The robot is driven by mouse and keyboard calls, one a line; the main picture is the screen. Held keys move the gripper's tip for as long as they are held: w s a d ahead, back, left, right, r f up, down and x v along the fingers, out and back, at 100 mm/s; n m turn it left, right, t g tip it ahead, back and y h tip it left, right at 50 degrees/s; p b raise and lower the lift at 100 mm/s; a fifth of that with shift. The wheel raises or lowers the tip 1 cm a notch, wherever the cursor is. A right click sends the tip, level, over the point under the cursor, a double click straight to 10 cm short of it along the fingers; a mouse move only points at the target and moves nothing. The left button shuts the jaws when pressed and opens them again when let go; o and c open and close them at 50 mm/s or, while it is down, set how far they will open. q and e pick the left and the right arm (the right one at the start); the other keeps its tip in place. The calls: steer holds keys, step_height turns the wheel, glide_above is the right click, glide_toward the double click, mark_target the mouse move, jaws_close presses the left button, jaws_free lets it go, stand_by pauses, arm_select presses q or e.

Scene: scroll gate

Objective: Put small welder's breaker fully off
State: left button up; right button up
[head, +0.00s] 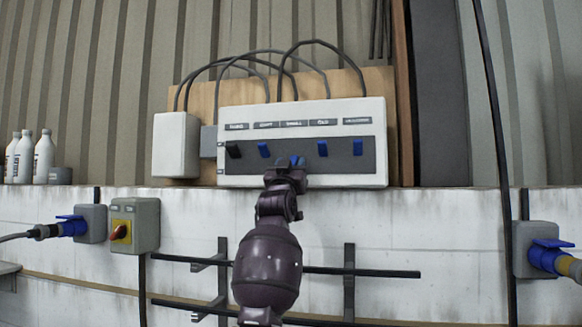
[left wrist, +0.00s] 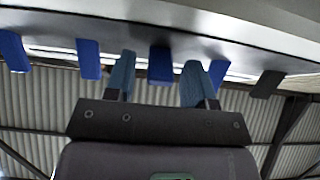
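A white breaker panel (head: 300,110) has a dark strip with one black lever (head: 233,151) at the left and several blue levers. The middle blue lever (head: 298,160) sits under a label (head: 294,124) that seems to read "SMALL"; my gripper partly hides it. My left gripper (head: 289,163) is at the panel, in front of this lever. In the left wrist view its fingers are apart (left wrist: 160,83), with the middle blue lever (left wrist: 160,65) showing between them. Contact and the lever's exact position cannot be told. My right gripper is not in view.
Neighbouring blue levers (head: 264,150) (head: 322,148) are close on both sides. A grey box (head: 176,145) stands left of the panel. A red-yellow rotary switch (head: 120,232), blue plugs (head: 72,226) and dark rails (head: 380,272) are below. White bottles (head: 44,157) stand far left.

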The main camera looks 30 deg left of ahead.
arm_select(q)
steer(key=shift+s+f, duration=0.2)
steer(key=shift+s, duration=0.1)
steer(key=b+v, duration=0.2)
steer(key=v, duration=0.8)
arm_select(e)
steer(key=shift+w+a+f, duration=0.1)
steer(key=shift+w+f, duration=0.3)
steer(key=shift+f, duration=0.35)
arm_select(q)
steer(key=shift+d+f, duration=0.1)
steer(key=shift+d, duration=0.05)
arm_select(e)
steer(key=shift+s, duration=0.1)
